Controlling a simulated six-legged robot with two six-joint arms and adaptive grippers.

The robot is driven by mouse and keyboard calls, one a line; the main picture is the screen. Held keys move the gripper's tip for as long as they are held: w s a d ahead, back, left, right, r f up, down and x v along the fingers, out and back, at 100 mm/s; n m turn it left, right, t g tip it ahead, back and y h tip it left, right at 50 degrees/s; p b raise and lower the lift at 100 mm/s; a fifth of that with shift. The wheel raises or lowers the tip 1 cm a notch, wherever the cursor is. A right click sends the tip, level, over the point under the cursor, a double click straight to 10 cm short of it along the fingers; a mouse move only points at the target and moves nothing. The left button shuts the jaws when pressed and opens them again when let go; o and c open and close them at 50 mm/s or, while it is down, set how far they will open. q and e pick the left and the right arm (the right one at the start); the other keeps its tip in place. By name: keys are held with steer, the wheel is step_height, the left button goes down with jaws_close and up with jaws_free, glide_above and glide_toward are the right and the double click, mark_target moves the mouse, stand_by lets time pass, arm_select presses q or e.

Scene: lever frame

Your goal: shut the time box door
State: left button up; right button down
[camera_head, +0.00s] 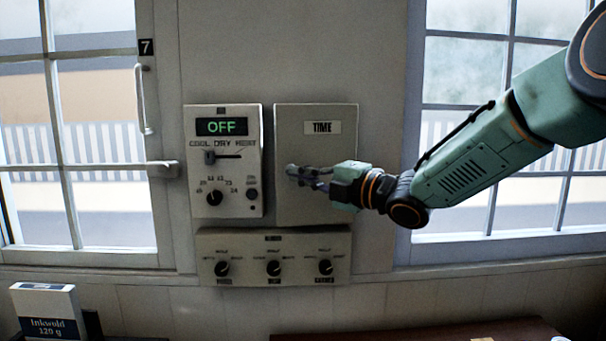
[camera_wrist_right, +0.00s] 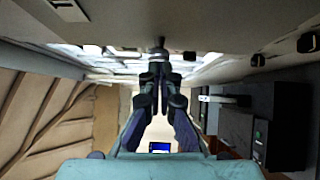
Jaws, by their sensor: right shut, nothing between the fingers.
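The time box (camera_head: 316,112) is a pale grey box on the wall with a "TIME" label on its front. In the head view its door looks flat and in line with the box, with no open gap that I can see. My right gripper (camera_head: 292,174) is shut and empty. It covers the lower left part of the door front; whether it touches is not clear. In the wrist view the right gripper (camera_wrist_right: 160,70) has its fingers together, with a small round grey piece (camera_wrist_right: 158,52) just past the tips. My left gripper is not in view.
A control box (camera_head: 228,165) reading "OFF" hangs just left of the time box. A panel with three knobs (camera_head: 274,256) sits below both. Windows flank them, the left one with a handle (camera_head: 163,168). An Inkwold box (camera_head: 45,308) stands at lower left.

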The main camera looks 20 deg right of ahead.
steer(key=shift+b+x, duration=0.8)
steer(key=shift+x, duration=0.25)
steer(key=shift+w, duration=0.15)
